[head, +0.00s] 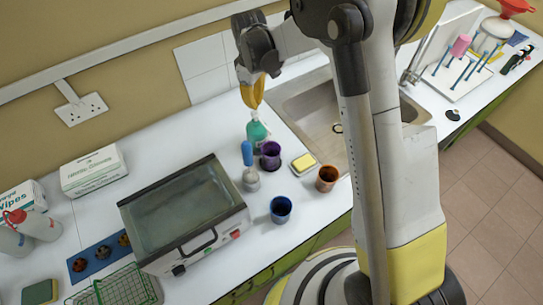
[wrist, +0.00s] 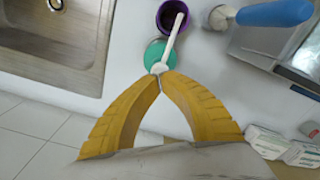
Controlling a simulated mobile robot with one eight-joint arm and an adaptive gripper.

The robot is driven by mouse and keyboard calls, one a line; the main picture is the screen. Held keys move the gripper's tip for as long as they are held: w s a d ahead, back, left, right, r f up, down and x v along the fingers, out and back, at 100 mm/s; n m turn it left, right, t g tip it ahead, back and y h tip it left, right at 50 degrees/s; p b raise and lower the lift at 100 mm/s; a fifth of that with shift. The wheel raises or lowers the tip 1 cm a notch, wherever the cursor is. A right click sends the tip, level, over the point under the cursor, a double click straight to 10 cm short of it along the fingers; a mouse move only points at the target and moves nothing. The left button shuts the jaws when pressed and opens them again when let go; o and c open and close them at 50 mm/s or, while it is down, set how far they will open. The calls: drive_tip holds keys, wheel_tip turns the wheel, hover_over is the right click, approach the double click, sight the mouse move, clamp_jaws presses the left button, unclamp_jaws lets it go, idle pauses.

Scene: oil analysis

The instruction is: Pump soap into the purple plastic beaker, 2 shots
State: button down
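The green soap bottle (head: 257,132) stands on the counter; its green body (wrist: 156,54) and white pump nozzle (wrist: 172,40) show in the wrist view. The purple beaker (head: 270,154) stands upright beside it, and in the wrist view the nozzle reaches over the beaker (wrist: 166,27). My gripper (head: 254,106) points down right above the bottle. In the wrist view its yellow fingertips (wrist: 160,80) meet at the pump head, with no clear gap between them. Whether they press on the pump cannot be told.
A blue-handled tool (head: 247,160) stands close to the purple beaker. A yellow sponge on a dish (head: 304,162), a brown beaker (head: 327,178) and a blue beaker (head: 280,209) are nearby. A glass-lidded box (head: 185,210) is at left, the sink (head: 318,118) at right.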

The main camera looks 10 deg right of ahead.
sight(255, 112)
drive_tip(key=shift+f, duration=0.1)
idle(0.3)
drive_tip(key=shift+f+b, duration=2.1)
drive_tip(key=shift+f, duration=0.25)
drive_tip(key=shift+r, duration=0.2)
drive_tip(key=shift+r+p, duration=1.35)
drive_tip(key=shift+r, duration=0.9)
drive_tip(key=shift+f, duration=0.15)
